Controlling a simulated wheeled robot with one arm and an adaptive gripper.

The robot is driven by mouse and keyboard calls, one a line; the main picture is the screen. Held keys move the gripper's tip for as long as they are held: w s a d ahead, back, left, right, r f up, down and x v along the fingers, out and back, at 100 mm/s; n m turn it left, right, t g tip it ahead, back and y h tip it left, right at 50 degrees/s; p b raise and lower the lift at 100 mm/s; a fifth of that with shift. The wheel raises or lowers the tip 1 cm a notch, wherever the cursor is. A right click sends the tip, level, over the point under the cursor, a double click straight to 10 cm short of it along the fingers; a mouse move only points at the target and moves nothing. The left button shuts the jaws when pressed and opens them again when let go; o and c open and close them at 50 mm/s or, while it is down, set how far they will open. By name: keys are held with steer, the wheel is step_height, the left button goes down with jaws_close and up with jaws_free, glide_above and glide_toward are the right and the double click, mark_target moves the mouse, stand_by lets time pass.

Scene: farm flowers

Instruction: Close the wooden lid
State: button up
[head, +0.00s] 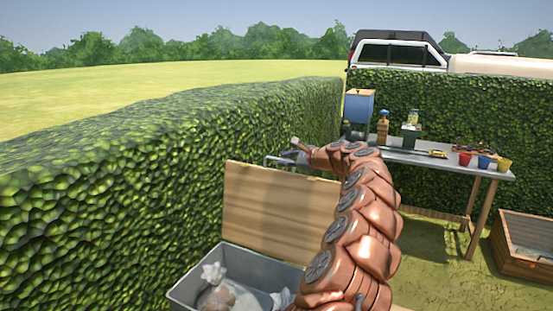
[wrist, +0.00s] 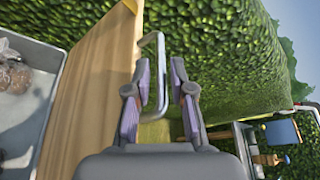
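The wooden lid (head: 265,200) stands open, near upright, at the back of a grey metal box (head: 190,287). It also shows in the wrist view (wrist: 90,85), left of my gripper. A bent metal handle (wrist: 160,70) sticks out from the lid's face near its top edge. My gripper (head: 284,158) is at the lid's top edge in the head view, partly hidden behind my arm. In the wrist view my gripper (wrist: 164,85) is open, with the handle's bar between its two purple-padded fingers. I cannot tell whether the fingers touch it.
The box holds bags (head: 215,285). A tall hedge (head: 130,190) runs close behind the lid. A work table (head: 440,160) with pots and tools stands at the right, and a wooden crate (head: 525,262) lies on the grass. My arm hides part of the box and lid.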

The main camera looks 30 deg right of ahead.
mark_target(279, 159)
steer(key=shift+p+x, duration=0.55)
steer(key=shift+x, duration=1.7)
jaws_close()
